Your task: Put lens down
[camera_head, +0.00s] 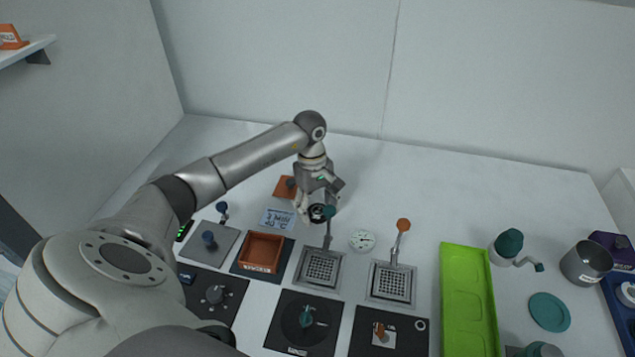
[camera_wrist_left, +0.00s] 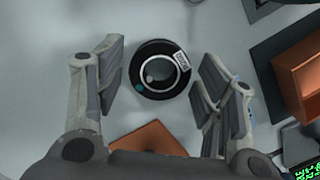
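The lens (camera_head: 317,212) is a round black ring with a glass centre and a small white label. It sits on the white table (camera_head: 480,205). In the left wrist view the lens (camera_wrist_left: 160,70) lies between the spread fingers of my left gripper (camera_wrist_left: 163,85), with a gap on both sides and no contact that I can see. In the head view my left gripper (camera_head: 318,206) points down over the lens and partly hides it. My right gripper is not in view.
An orange-brown square pad (camera_head: 285,187) is just behind the lens. A green tray (camera_head: 468,300) is right.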

